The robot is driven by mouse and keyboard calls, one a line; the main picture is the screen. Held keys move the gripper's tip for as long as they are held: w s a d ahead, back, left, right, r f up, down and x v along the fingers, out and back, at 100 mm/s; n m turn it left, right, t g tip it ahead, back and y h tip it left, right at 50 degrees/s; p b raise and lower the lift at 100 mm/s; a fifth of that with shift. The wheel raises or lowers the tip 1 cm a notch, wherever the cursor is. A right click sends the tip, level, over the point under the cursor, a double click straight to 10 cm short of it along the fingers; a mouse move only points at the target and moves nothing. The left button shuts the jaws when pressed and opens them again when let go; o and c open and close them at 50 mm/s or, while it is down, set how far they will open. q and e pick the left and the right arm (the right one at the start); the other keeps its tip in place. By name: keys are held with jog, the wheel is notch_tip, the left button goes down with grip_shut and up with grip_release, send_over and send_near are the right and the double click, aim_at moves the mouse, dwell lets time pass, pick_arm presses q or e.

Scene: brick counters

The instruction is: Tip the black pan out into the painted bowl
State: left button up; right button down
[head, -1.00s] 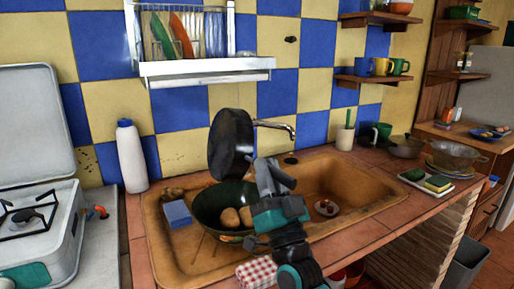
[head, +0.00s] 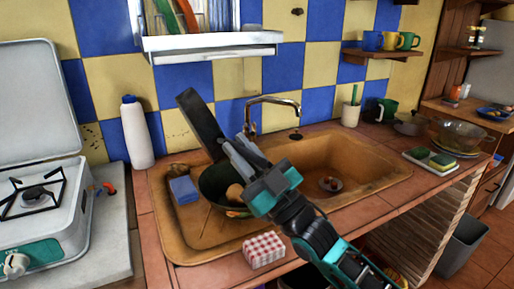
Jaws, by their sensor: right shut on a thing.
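The black pan (head: 202,124) is held up on its edge above the painted bowl (head: 212,188), steeply tilted and seen nearly side-on. The bowl is dark green with a patterned outside and stands in the left part of the sink. Brown rounded lumps (head: 234,192) show inside the bowl. My right gripper (head: 238,156) is shut on the pan, over the bowl's right side, and it hides part of the bowl. The grip point on the pan is hard to see. My left gripper is not in view.
The brown sink (head: 200,243) surrounds the bowl, with a blue sponge (head: 184,190) to its left. The faucet (head: 272,101) stands behind my right gripper. A white bottle (head: 137,133) and a stove (head: 45,220) are at the left. A checkered box (head: 264,250) sits in front.

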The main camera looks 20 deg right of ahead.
jog(key=a+f+n+g+p, duration=0.4)
jog(key=a+n+g, duration=0.4)
jog(key=n, duration=0.7)
jog(key=shift+s+a+f+g+y+p, duration=0.15)
jog(key=shift+f+g+y+p, duration=0.3)
jog(key=shift+g, duration=0.75)
jog(key=shift+r, duration=0.1)
jog(key=shift+a, duration=0.1)
